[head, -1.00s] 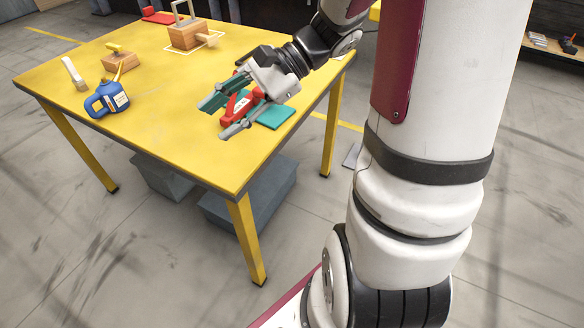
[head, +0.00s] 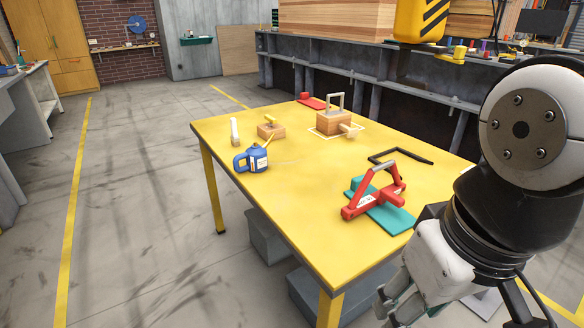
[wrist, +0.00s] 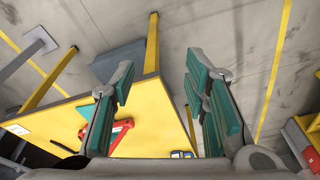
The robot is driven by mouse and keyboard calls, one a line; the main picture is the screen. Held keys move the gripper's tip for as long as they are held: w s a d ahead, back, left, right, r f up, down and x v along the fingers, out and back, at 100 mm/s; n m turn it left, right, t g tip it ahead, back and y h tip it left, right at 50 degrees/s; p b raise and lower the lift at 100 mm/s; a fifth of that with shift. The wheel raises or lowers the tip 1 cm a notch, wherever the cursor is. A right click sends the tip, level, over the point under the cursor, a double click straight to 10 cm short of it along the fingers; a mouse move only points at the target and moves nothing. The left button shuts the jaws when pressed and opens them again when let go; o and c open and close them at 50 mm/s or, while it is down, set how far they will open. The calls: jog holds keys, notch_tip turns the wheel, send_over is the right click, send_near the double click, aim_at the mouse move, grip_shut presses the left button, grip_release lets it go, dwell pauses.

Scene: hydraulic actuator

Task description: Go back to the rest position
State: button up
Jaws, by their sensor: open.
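My gripper (wrist: 160,95) is open and empty in the wrist view, its teal-padded fingers wide apart. In the head view my gripper (head: 398,303) shows at the lower right, beside the table's near right edge and partly cut off by the frame. The yellow table (head: 290,190) stands in the middle of the head view. A red device with a grey handle (head: 372,196) sits on a teal mat (head: 393,219) at the table's right part.
A blue oil can (head: 257,160), a brush (head: 234,131) and wooden blocks (head: 333,123) stand on the table. A black L-shaped bar (head: 400,153) lies behind the red device. Grey bins (head: 268,240) are under the table. The floor (head: 140,200) at left is clear.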

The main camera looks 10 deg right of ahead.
notch_tip(320, 180, up, 11)
jog(key=t+p, duration=0.2)
jog(key=p, duration=0.7)
jog(key=shift+d, duration=0.15)
jog(key=shift+f, duration=0.1)
